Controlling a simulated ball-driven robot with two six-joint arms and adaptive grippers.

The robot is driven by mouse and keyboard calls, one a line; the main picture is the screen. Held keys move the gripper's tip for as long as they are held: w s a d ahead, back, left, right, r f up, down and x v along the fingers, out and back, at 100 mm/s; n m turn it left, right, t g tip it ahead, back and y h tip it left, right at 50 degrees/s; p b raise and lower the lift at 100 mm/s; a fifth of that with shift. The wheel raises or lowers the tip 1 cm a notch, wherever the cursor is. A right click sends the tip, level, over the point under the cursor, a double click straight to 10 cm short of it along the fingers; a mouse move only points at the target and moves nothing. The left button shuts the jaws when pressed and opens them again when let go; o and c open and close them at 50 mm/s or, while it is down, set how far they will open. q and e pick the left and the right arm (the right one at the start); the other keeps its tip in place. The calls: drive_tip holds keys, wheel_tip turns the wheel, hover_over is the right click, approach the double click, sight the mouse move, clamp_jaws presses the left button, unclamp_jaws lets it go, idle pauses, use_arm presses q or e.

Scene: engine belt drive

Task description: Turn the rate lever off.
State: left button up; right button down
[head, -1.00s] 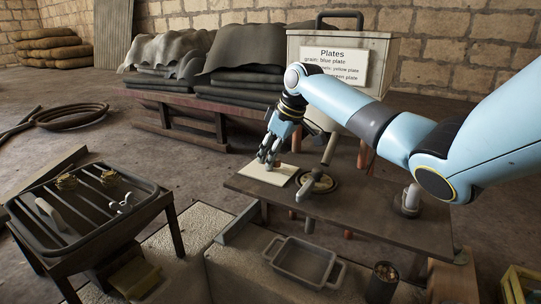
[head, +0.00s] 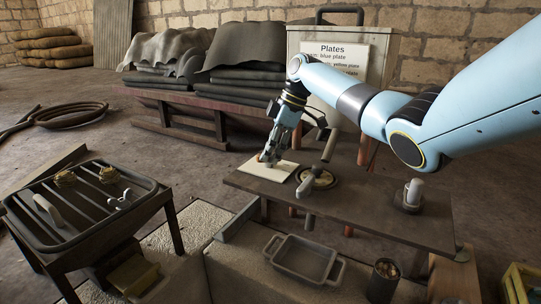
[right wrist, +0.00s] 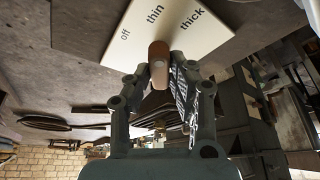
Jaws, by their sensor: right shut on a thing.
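The rate lever's brown, rounded handle (right wrist: 158,56) stands between my right gripper's fingers in the right wrist view. My right gripper (right wrist: 160,78) is shut on it. Behind the handle is a white plate (right wrist: 160,30) marked off, thin and thick; the handle's exact setting is hard to tell from this angle. In the head view the white plate (head: 270,171) lies on the left end of the dark bench, with my right gripper (head: 266,158) over its far left part. The handle is mostly hidden there by the fingers. My left gripper is out of view.
On the dark bench (head: 370,212), a round fitting with a crank-like handle (head: 317,180) stands right of the plate, close to my gripper. A grey pipe fitting (head: 410,194) is farther right. A grey tray (head: 302,262) and a slatted table (head: 85,205) are in front.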

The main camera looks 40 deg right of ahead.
drive_tip(key=shift+n+g+b, duration=0.5)
drive_tip(key=shift+n+b, duration=0.35)
drive_tip(key=shift+n, duration=0.55)
drive_tip(key=c, duration=1.2)
unclamp_jaws()
